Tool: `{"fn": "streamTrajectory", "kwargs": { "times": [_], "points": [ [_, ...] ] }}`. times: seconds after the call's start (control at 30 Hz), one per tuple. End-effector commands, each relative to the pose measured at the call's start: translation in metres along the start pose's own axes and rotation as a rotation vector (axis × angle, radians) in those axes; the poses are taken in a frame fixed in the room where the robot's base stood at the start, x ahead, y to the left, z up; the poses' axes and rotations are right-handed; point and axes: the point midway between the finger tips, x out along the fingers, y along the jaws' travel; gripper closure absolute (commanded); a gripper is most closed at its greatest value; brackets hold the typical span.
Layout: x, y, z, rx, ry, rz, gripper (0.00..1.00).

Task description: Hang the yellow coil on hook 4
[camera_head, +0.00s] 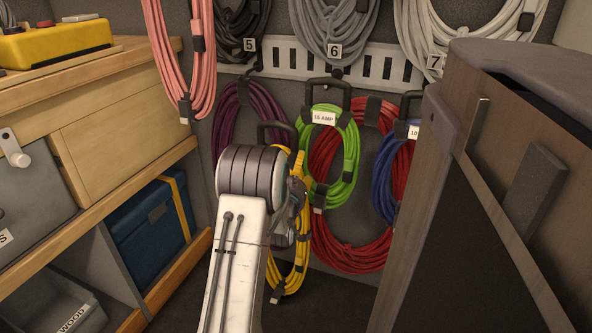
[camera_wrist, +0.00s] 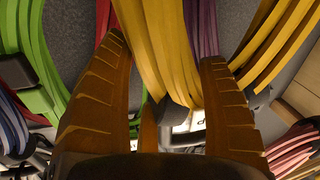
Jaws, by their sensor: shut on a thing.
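The yellow coil (camera_head: 297,262) hangs down behind my wrist in the head view, left of the green coil. My gripper (camera_head: 292,192) is shut on its upper part; my own arm hides most of the fingers there. In the wrist view the yellow strands (camera_wrist: 168,40) run between the two orange-brown fingers of my gripper (camera_wrist: 166,58). A black loop (camera_head: 276,128) stands just above my wrist; I cannot tell whether it belongs to the yellow coil. No label for hook 4 is readable; labels 5 (camera_head: 249,45), 6 (camera_head: 334,50) and 7 (camera_head: 435,62) show along the upper row.
A purple coil (camera_head: 236,112) hangs behind and left, with green (camera_head: 346,142), red (camera_head: 350,256) and blue (camera_head: 384,180) coils to the right. A slotted rail (camera_head: 290,61) crosses the wall. A wooden bench (camera_head: 110,152) stands left, a dark-topped cabinet (camera_head: 520,170) close on the right.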

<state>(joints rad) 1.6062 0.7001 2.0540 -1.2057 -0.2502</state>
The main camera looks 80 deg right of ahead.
Motion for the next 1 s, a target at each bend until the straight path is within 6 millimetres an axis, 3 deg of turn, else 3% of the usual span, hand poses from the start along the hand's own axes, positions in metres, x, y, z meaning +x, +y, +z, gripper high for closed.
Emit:
{"fn": "streamTrajectory", "kwargs": {
  "times": [0.3,0.67,1.0],
  "points": [
    [0.0,0.0,0.001,0.0,-0.001,0.0,0.07],
    [-0.003,0.0,-0.001,0.0,-0.003,-0.001,0.07],
    [-0.047,0.001,-0.003,0.0,-0.004,-0.001,0.07]
  ]
}}
